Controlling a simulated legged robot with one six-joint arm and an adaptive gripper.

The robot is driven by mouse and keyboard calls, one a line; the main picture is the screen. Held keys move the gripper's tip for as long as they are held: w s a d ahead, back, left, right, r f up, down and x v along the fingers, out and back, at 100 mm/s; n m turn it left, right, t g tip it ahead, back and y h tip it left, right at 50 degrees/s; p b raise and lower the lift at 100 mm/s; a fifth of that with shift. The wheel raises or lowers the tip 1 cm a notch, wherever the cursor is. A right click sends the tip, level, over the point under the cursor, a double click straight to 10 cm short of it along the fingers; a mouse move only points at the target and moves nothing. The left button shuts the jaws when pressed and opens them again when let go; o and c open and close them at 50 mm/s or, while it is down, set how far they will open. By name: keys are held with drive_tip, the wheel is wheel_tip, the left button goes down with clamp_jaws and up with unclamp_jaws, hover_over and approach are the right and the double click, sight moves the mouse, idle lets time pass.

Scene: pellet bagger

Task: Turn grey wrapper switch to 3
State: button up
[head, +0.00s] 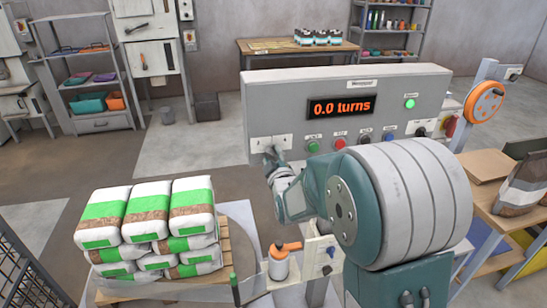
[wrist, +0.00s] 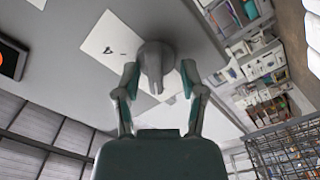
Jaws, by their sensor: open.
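The grey control panel (head: 270,95) has a display (head: 341,107) reading "0.0 turns". A white plate (head: 284,141) sits at its lower left, with my gripper (head: 275,158) in front. In the wrist view, a grey knob (wrist: 156,62), which looks like the wrapper switch, stands on a white plate (wrist: 108,40) with small dark marks. My gripper (wrist: 159,78) is open, with one finger on each side of the knob. I cannot tell whether the fingers touch it. The marks are too small to read, so the switch position is unclear.
A row of buttons, including a green one (head: 313,147) and a red one (head: 339,143), runs right of the plate. A green lamp (head: 410,104) is lit. Stacked bags (head: 147,210) stand on a pallet at lower left. An orange handwheel (head: 485,101) is at right.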

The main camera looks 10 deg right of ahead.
drive_tip(key=shift+a, duration=0.1)
drive_tip(key=shift+c, duration=1.3)
clamp_jaws()
drive_tip(key=shift+d+f, duration=0.1)
drive_tip(key=shift+d, duration=0.25)
drive_tip(key=shift+s+f+m, duration=0.1)
drive_tip(key=shift+f+m, duration=0.05)
drive_tip(key=shift+m, duration=0.15)
drive_tip(key=m, duration=0.9)
drive_tip(key=shift+a+f, duration=0.1)
